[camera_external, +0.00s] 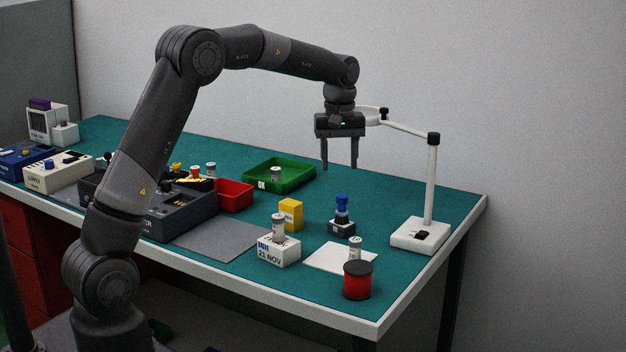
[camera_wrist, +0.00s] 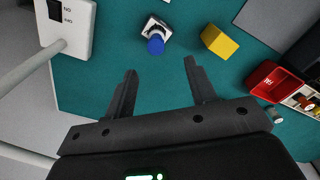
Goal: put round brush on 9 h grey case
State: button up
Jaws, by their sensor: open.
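My gripper (camera_external: 340,167) is open and empty, pointing down above the far right part of the bench. Its two fingers show apart in the wrist view (camera_wrist: 160,67). A blue-topped object (camera_external: 342,208) stands upright on a small dark and white block (camera_external: 342,228), in front of and below my gripper. Its round blue top shows beyond the fingers in the wrist view (camera_wrist: 156,44). I cannot tell whether this is the round brush. No label reading 9 h is legible, so I cannot tell which thing is the grey case.
A white lamp stand (camera_external: 420,234) rises at right, its arm near my gripper. A yellow box (camera_external: 291,213), a white case (camera_external: 279,252) marked 21 NOV, a red-black spool (camera_external: 357,281), a green tray (camera_external: 262,184) and a red bin (camera_external: 236,199) stand around.

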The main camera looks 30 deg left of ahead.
jog(key=s+a+r+m+t, duration=0.1)
jog(key=s+a+r+m, duration=0.1)
jog(key=s+a+r, duration=0.45)
jog(key=s+a+r+m+t, duration=0.1)
jog(key=s+a+r+t, duration=0.2)
jog(key=s, duration=0.7)
jog(key=s+a+f+m, duration=0.1)
jog(key=s+a+m, duration=0.1)
jog(key=s, duration=0.8)
jog(key=s+a+f+m+t, duration=0.1)
jog(key=s+a+f+m, duration=0.1)
jog(key=s, duration=0.8)
jog(key=shift+a+f+m, duration=0.2)
jog(key=shift+a+m, duration=0.1)
jog(key=shift+a, duration=0.15)
